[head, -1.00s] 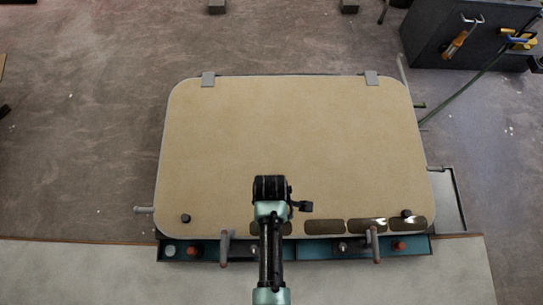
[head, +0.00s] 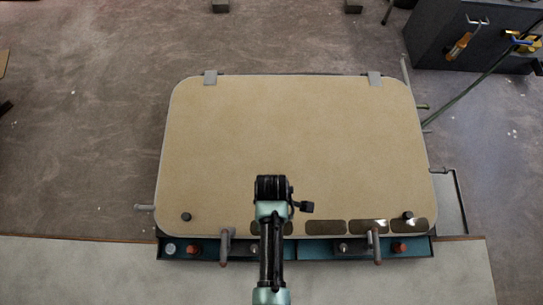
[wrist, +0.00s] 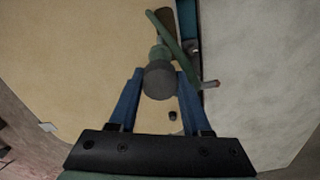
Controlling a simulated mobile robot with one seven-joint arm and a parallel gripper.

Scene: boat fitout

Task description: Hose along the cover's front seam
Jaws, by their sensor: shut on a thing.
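The cover (head: 300,130) is a flat tan panel with rounded corners; it also shows in the wrist view (wrist: 80,70). Along its front edge, right of my arm, is a row of dark rounded patches (head: 325,227), some glossy. My gripper (wrist: 160,80) has its blue fingers shut on a round grey nozzle end (wrist: 160,82), above the cover near its front edge. A green hose (wrist: 165,32) curves beyond it. In the head view my arm hides the nozzle, the fingertips and part of the front edge.
A teal strip (head: 310,250) with reddish knobs and two upright handles (head: 226,245) runs along the front. Black knobs (head: 186,217) stand on the front corners. A dark cabinet (head: 440,40) with hanging tools stands back right; a green line (head: 470,90) runs from it.

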